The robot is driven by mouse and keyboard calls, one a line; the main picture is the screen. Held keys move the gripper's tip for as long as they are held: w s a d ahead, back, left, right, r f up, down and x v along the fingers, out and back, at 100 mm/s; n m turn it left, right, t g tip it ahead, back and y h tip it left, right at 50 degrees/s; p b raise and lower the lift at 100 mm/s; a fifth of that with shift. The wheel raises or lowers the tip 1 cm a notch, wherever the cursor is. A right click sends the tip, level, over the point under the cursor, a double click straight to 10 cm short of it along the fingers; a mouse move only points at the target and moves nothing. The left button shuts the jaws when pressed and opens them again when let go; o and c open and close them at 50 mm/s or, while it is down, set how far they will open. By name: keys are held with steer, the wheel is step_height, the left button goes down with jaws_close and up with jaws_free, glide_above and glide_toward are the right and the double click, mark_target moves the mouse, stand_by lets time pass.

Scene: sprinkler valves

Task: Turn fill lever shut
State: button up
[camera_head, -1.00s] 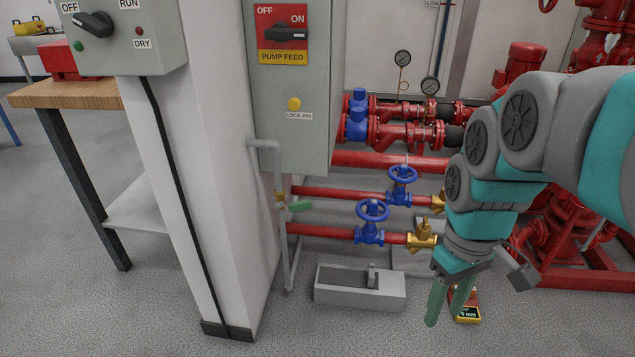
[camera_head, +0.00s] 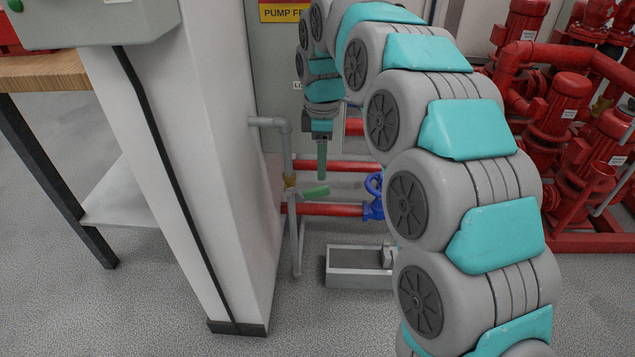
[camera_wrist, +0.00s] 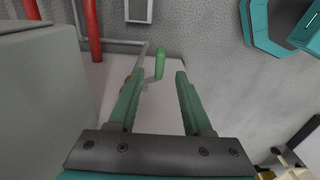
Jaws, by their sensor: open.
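The green fill lever (camera_head: 315,191) sticks out to the right from a small brass valve (camera_head: 290,182) on the thin grey pipe (camera_head: 285,150) beside the white column. My gripper (camera_head: 322,177) points down just above the lever in the head view. In the wrist view my gripper (camera_wrist: 160,72) is open, and the green lever (camera_wrist: 160,62) shows in line with the gap between the fingertips. The fingers look apart from the lever; the exact depth gap is hard to tell. The left finger partly hides the valve body.
Red pipes (camera_head: 330,210) run behind the lever, with a blue handwheel (camera_head: 375,190) partly hidden by my arm. A grey trough (camera_head: 355,268) sits on the floor below. The white column (camera_head: 225,200) stands close left. Floor in front is clear.

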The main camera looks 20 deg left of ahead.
mark_target(322, 187)
steer(key=shift+f, duration=3.9)
jaws_close()
